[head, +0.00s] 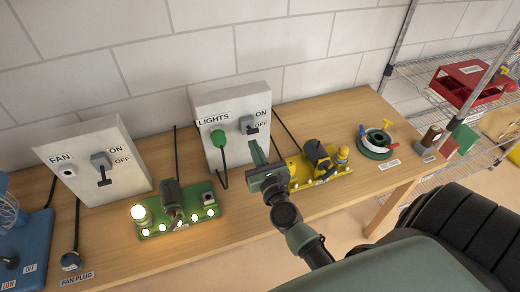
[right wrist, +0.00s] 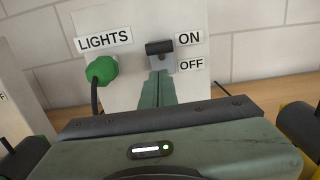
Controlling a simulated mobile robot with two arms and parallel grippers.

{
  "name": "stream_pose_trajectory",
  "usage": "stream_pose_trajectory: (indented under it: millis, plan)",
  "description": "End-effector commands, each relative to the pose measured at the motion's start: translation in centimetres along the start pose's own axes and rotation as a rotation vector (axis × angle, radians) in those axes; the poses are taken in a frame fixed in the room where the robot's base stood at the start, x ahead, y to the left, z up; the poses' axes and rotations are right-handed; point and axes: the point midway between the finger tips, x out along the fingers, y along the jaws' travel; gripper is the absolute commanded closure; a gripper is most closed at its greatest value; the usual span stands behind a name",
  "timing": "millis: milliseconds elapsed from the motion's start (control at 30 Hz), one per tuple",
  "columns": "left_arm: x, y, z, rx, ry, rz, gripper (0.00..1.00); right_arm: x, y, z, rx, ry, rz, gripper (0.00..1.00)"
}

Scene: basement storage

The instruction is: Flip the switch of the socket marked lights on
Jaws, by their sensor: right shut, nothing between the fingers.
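The white box labelled LIGHTS (head: 232,98) stands upright at the back of the wooden table. Its switch (head: 248,123) has a grey body and a black lever, with ON above and OFF below. In the right wrist view the lever (right wrist: 158,47) sits level with the ON label. A green plug (head: 218,138) is in the box's socket. My right gripper (head: 254,146) is shut and empty, its green fingertips (right wrist: 157,76) just under the lever. I cannot tell whether they touch it. My left gripper is not in view.
The FAN box (head: 95,160) with its own switch stands to the left. A green board (head: 205,228) with glowing bulbs lies in front, and a yellow board (head: 300,180) lies beside my gripper. A green ring-shaped item (head: 377,142) and a wire shelf are at right.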

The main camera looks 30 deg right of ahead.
Motion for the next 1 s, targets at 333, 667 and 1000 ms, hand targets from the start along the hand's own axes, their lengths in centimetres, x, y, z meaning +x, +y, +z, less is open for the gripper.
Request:
stream_pose_trajectory:
  millis: [333, 667, 1000]
  plan:
    - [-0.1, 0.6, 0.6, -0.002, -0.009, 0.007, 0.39, -5.7, 0.7, 2.5, 0.004, 0.018, 0.004, 1.00]
    - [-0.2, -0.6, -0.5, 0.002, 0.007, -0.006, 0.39, -8.0, 0.7, 4.2, 0.001, 0.019, 0.008, 1.00]
    - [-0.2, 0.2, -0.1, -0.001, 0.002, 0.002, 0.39, -8.1, 0.8, 4.2, 0.002, 0.019, 0.009, 1.00]
